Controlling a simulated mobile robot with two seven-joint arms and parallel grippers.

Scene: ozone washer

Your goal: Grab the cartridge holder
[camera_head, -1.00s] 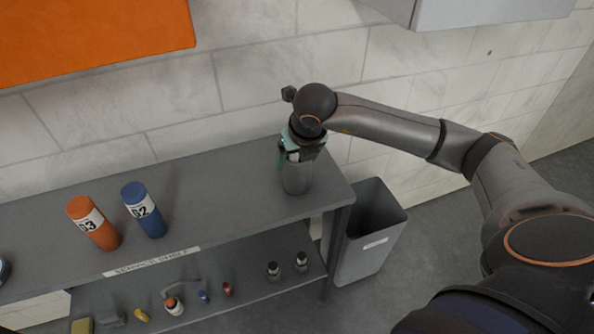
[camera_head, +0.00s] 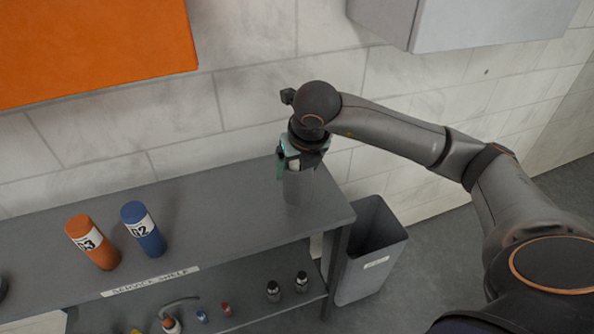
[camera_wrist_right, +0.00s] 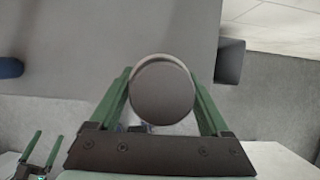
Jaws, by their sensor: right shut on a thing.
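The cartridge holder appears to be the grey cylinder (camera_head: 298,187) at the right end of the grey shelf top (camera_head: 235,225). My right gripper (camera_head: 300,160) comes down on it from above, with its green fingers shut around its upper part. The cylinder looks upright; whether its base touches the shelf is hard to tell. In the right wrist view its round dark top (camera_wrist_right: 162,92) sits between the two green fingers. My left gripper (camera_wrist_right: 42,150) shows at the lower left of that view, fingers apart and empty; it is outside the head view.
An orange bottle (camera_head: 93,243) and a blue bottle (camera_head: 144,229) stand on the shelf to the left. Small items, including two dark bottles (camera_head: 287,286), are on the lower shelf. A grey bin (camera_head: 372,260) stands right of the shelf. A grey cabinet (camera_head: 470,25) hangs above.

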